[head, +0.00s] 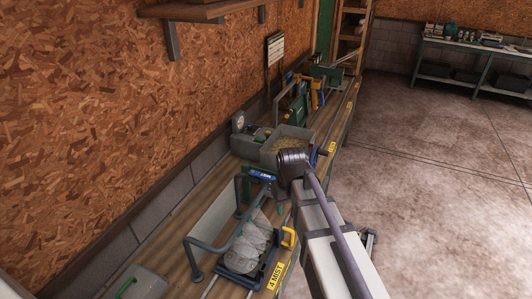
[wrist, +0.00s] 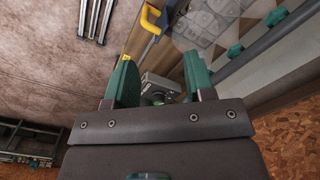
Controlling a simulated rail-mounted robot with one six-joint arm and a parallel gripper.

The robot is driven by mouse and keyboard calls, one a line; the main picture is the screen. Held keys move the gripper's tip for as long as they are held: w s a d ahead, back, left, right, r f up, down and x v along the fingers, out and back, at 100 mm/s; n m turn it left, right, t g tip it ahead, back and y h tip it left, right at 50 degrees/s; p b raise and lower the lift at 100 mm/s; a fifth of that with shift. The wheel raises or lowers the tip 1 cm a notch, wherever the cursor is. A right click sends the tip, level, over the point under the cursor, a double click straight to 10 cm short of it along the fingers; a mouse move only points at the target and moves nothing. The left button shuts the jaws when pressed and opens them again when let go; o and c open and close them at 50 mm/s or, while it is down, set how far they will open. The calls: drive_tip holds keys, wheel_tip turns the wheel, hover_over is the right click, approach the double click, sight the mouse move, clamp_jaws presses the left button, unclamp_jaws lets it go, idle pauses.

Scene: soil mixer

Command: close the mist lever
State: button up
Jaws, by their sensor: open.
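The yellow mist lever (head: 289,237) stands at the right side of the mist station, beside a tray under a clear domed cover (head: 250,246). The lever also shows at the top of the wrist view (wrist: 151,20), with the clear cover (wrist: 205,22) to its right. My gripper (wrist: 158,62) has two green fingers spread apart, with no lever between them. The lever appears beyond the fingertips, apart from them. A grey fitting (wrist: 160,86) shows in the gap between the fingers; I cannot tell its depth.
The "4 MIST" label (head: 276,276) is on the bench front edge. A blue-topped device (head: 262,174) and a grey bin (head: 288,139) with tan contents stand farther along the bench. A wall runs along the left. Open concrete floor (head: 430,150) lies right.

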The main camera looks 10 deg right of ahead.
drive_tip(key=w+a+r+n+p, duration=0.3)
drive_tip(key=w+r+p, duration=0.1)
drive_tip(key=w+r, duration=0.55)
drive_tip(key=n, duration=0.7)
hover_over(267, 176)
drive_tip(key=f, duration=0.1)
wheel_tip(267, 176, down, 11)
drive_tip(key=b, duration=1.1)
drive_tip(key=shift+f, duration=0.15)
clamp_jaws()
